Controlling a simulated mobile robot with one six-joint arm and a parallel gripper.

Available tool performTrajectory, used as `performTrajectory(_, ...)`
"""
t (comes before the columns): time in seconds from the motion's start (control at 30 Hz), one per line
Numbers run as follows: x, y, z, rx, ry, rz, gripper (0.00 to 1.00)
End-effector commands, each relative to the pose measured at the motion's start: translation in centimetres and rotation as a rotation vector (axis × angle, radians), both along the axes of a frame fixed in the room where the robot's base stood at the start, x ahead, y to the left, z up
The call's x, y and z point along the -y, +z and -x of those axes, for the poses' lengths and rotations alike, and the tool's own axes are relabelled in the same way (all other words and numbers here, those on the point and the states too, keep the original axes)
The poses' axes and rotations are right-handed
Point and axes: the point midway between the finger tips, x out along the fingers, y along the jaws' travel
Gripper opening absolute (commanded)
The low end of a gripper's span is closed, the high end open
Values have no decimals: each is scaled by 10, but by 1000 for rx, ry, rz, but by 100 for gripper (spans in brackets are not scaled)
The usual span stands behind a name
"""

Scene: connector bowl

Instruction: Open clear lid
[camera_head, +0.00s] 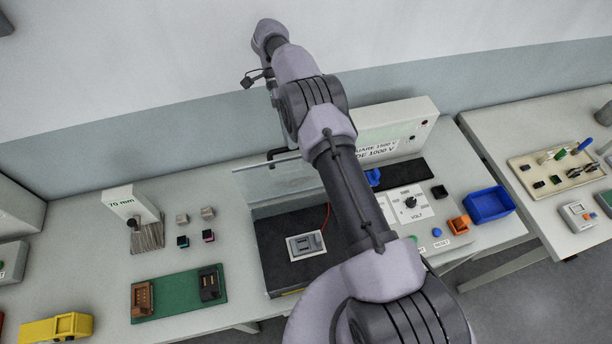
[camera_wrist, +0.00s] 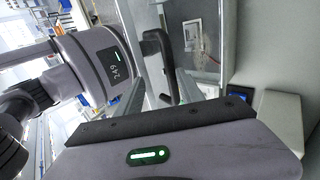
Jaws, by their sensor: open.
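The clear lid (camera_head: 272,182) stands raised and tilted up at the back of a black test bay (camera_head: 272,240), whose front and inside lie uncovered. Its black handle (camera_head: 277,153) shows at the lid's upper edge, and in the wrist view the black handle (camera_wrist: 157,66) is close up. My gripper (camera_wrist: 162,88) is open in the wrist view, its pale fingers close to the handle. I cannot tell whether they touch it. In the head view my arm hides most of the gripper. A grey socket fixture (camera_head: 306,245) with a red wire sits in the bay.
Left are a 70 mm gauge (camera_head: 132,204), small connectors (camera_head: 195,229) and a green board (camera_head: 178,293). My arm crosses above the bay. Bare tabletop shows left of the bay.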

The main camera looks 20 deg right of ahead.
Motion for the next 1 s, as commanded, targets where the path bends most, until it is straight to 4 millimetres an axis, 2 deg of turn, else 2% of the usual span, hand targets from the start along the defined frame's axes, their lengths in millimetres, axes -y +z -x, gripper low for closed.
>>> performTrajectory(0.23, -1, -6, 20, 10, -6, -3, 36)
performTrajectory(0.37, 0, -2, 38, 10, -7, -1, 36)
performTrajectory(0.57, 1, 2, 72, 12, -8, -3, 36)
performTrajectory(0.8, 3, 7, 123, 12, -8, -2, 36)
performTrajectory(1.0, 4, 11, 149, 11, -8, -2, 36)
